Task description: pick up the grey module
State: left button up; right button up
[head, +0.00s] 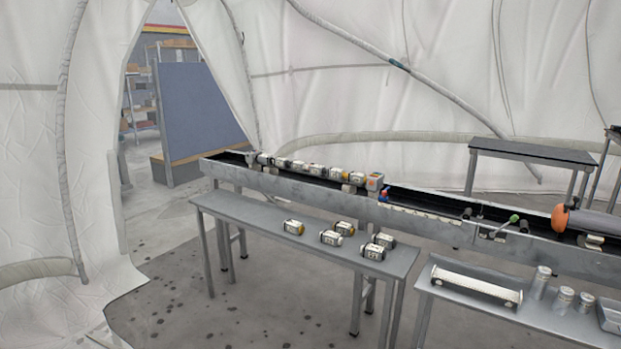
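Several small modules with white and grey bodies lie on a grey metal table in the middle of the head view. One module (293,227) lies at the left with a yellowish end. Another module (330,238) has a white end, and one (344,228) behind it has a yellowish end. Two more, a front module (373,252) and a greyer one (384,241) behind it, lie close together at the right. I cannot tell for certain which is the grey module. Neither of my grippers is in view.
Behind the table (240,208) runs a long trough (270,183) holding a row of similar modules. A second table (450,310) at the right bears a white perforated tube (476,285) and metal canisters (540,283). Open floor (175,285) lies at the left.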

aim_at(313, 169)
jog(key=i+z, duration=0.2)
jog(key=i, duration=0.45)
jog(key=i+j+z, duration=0.2)
jog(key=i, duration=0.4)
jog(key=l, duration=0.1)
